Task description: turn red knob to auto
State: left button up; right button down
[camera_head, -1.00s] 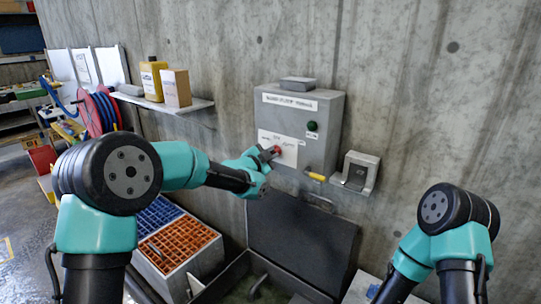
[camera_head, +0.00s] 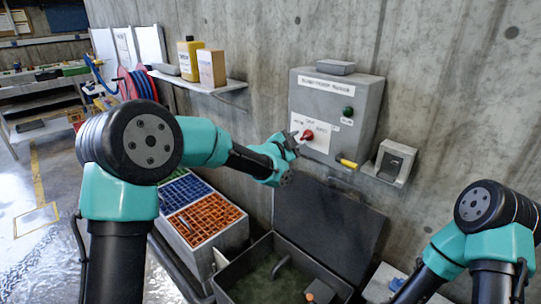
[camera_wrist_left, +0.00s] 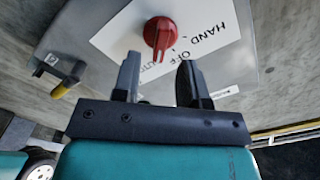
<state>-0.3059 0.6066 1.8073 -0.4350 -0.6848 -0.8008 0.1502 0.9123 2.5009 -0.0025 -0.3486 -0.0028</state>
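The red knob (camera_head: 308,135) sits on a white label plate on the grey control box (camera_head: 361,97) on the wall. In the left wrist view the red knob (camera_wrist_left: 160,33) is just beyond the fingertips, with HAND, OFF and a partly hidden AUTO printed around it. The knob's pointed end is toward the fingers, near OFF. My left gripper (camera_head: 296,140) is beside the knob; in the wrist view its two fingers (camera_wrist_left: 160,72) are apart with nothing between them. My right arm is at the right edge of the head view; its gripper is out of the picture.
A green button (camera_head: 348,111) and a yellow handle (camera_head: 347,163) are on the box. A grey wall holder (camera_head: 392,162) is to its right. Below stands an open dark bin (camera_head: 318,225), and a crate with blue and orange grids (camera_head: 208,217). A shelf (camera_head: 208,86) is at left.

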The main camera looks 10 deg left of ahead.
pick_arm(q)
jog(key=v, duration=1.4)
jog(key=shift+s, duration=0.1)
jog(key=s+a+f+n+g+y, duration=0.2)
jog(key=f+n, duration=0.1)
jog(key=f, duration=0.7)
jog(key=s+a+f+n+g+y, duration=0.1)
jog(key=s+a+f+n+g, duration=0.15)
jog(key=f, duration=0.75)
jog(key=s+a+f+n+g+y, duration=0.2)
jog(key=s+f+n, duration=0.15)
jog(key=f, duration=0.65)
jog(key=s+a+f+n+g+y, duration=0.1)
jog(key=s+a+f+n+g, duration=0.2)
jog(key=s+f, duration=1.4)
jog(key=s+n+g, duration=0.3)
jog(key=n+g, duration=0.1)
jog(key=n, duration=0.2)
jog(key=shift+s+a+f+y, duration=0.3)
jog(key=shift+a+f, duration=0.1)
